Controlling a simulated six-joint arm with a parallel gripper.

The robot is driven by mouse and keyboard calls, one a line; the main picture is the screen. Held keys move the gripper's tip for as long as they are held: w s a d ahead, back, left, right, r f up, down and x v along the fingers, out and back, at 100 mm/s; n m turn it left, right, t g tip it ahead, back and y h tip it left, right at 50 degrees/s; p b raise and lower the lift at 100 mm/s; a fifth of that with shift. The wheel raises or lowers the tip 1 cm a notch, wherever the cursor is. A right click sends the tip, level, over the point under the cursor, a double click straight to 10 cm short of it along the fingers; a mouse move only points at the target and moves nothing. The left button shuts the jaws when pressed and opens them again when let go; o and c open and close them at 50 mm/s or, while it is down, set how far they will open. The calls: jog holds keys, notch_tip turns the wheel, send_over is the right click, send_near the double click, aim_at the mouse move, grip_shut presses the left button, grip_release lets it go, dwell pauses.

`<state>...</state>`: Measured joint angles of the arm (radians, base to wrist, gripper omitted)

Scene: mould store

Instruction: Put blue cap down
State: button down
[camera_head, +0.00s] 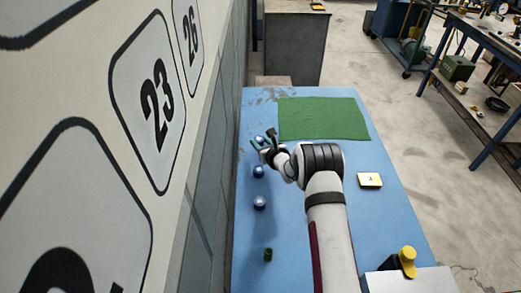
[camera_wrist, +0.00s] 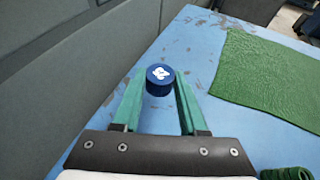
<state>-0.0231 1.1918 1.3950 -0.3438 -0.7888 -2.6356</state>
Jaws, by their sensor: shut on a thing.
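The blue cap (camera_wrist: 160,82) is a short round cap with a white mark on its top. In the wrist view it sits between the tips of the teal fingers of my gripper (camera_wrist: 160,88), which is shut on it. In the head view my gripper (camera_head: 261,144) is over the left part of the blue table (camera_head: 395,230), left of the green mat (camera_head: 322,118). The mat also shows in the wrist view (camera_wrist: 265,75). I cannot tell whether the cap touches the table.
Two round bluish things (camera_head: 258,171) (camera_head: 259,203) and a green cylinder (camera_head: 267,255) stand along the table's left side, near the wall. A green ribbed thing (camera_wrist: 287,173) is at the wrist view's lower right. The mat is clear.

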jog(key=shift+f, duration=1.9)
jog(key=shift+f, duration=0.1)
jog(key=shift+c, duration=2.2)
grip_release()
